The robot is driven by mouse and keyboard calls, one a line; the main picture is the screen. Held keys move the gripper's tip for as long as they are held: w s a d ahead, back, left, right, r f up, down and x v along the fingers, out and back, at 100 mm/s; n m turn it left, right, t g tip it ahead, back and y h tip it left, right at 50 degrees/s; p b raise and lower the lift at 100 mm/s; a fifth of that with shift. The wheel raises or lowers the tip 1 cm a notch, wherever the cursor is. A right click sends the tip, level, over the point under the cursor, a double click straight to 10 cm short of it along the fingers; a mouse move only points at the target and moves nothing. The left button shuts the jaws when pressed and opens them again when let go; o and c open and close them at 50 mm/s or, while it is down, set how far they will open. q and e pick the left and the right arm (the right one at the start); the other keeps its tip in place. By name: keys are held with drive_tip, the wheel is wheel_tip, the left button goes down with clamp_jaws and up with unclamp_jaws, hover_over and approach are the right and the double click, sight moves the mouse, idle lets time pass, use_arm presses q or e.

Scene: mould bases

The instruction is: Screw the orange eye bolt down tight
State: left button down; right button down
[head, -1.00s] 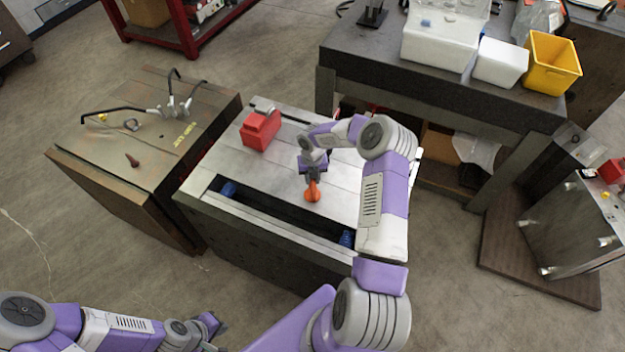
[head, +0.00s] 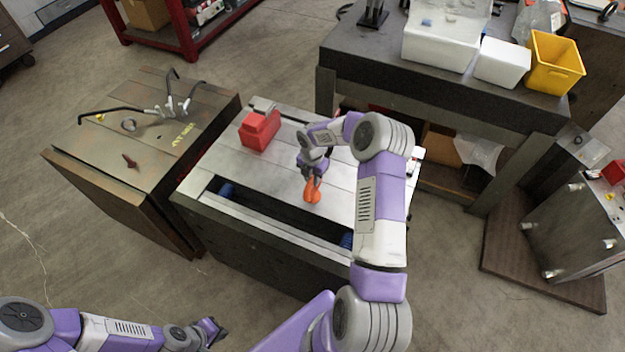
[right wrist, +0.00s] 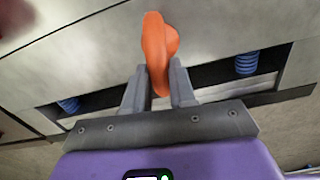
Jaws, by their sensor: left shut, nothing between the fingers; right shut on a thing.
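The orange eye bolt (head: 312,192) stands on the steel top of the middle mould base (head: 222,166), near the edge of its long open slot. In the right wrist view the eye bolt (right wrist: 157,50) sits between the two fingers of my right gripper (right wrist: 160,88), which is shut on it. In the head view my right gripper (head: 316,179) comes down on the bolt from above. The bolt's lower end and thread are hidden. My left gripper (head: 218,330) is shut and empty, low over the floor at the bottom left, far from the bolt.
A red block (head: 259,130) stands on the same mould base, behind and left of the bolt. Blue springs (right wrist: 246,64) show in the slot. A rusty mould base (head: 90,147) with a dark bolt (head: 130,161) stands at left. A dark bench (head: 470,88) is behind at right.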

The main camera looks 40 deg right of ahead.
drive_tip(key=m, duration=0.3)
drive_tip(key=shift+b, duration=0.4)
drive_tip(key=shift+w+m+b, duration=0.1)
drive_tip(key=shift+m+b, duration=0.45)
drive_tip(key=shift+m, duration=0.55)
drive_tip(key=shift+m+b, duration=0.45)
drive_tip(key=shift+m, duration=0.75)
drive_tip(key=m+b, duration=0.1)
drive_tip(key=m, duration=0.3)
drive_tip(key=shift+m, duration=0.3)
